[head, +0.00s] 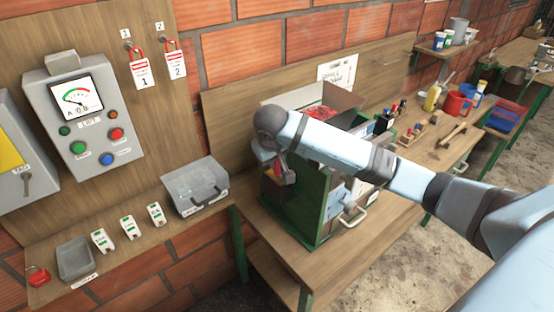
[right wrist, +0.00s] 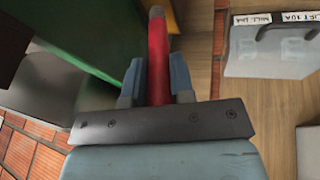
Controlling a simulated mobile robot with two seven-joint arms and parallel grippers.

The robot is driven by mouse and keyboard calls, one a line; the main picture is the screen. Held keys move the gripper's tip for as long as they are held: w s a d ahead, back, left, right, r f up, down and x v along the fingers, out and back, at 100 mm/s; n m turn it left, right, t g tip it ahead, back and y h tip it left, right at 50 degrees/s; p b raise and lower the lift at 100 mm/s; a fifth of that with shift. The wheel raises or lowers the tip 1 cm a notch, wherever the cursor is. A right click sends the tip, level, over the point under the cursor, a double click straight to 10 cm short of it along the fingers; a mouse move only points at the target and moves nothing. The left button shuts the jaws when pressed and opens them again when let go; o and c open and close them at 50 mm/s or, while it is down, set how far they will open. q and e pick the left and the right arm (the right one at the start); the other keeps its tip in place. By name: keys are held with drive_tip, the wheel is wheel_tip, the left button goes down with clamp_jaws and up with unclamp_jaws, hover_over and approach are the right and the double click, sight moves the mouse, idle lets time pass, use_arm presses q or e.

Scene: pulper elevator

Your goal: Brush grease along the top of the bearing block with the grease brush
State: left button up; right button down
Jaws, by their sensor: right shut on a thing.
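My right gripper (head: 280,172) is in front of the open side of the green machine housing (head: 322,215). In the right wrist view its two fingers (right wrist: 157,85) are shut on a red handle (right wrist: 158,55), which looks like that of the grease brush. The handle points away from the wrist; its bristles cannot be made out. The bearing block cannot be told apart; the arm and the housing hide much of that area. The green housing also shows in the right wrist view (right wrist: 85,30). My left gripper is not in view.
A clear lidded box (head: 197,187) stands on the shelf left of the housing. A control box (head: 88,115) is on the wall board.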

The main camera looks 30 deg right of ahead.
drive_tip(key=shift+w, duration=0.1)
drive_tip(key=shift+w+a, duration=0.1)
drive_tip(key=shift+w, duration=0.85)
drive_tip(key=shift+w+a+f, duration=0.1)
drive_tip(key=shift+w, duration=0.9)
drive_tip(key=shift+s, duration=0.15)
drive_tip(key=shift+s, duration=0.9)
drive_tip(key=shift+s, duration=0.1)
drive_tip(key=shift+s+d, duration=0.2)
drive_tip(key=shift+s, duration=0.75)
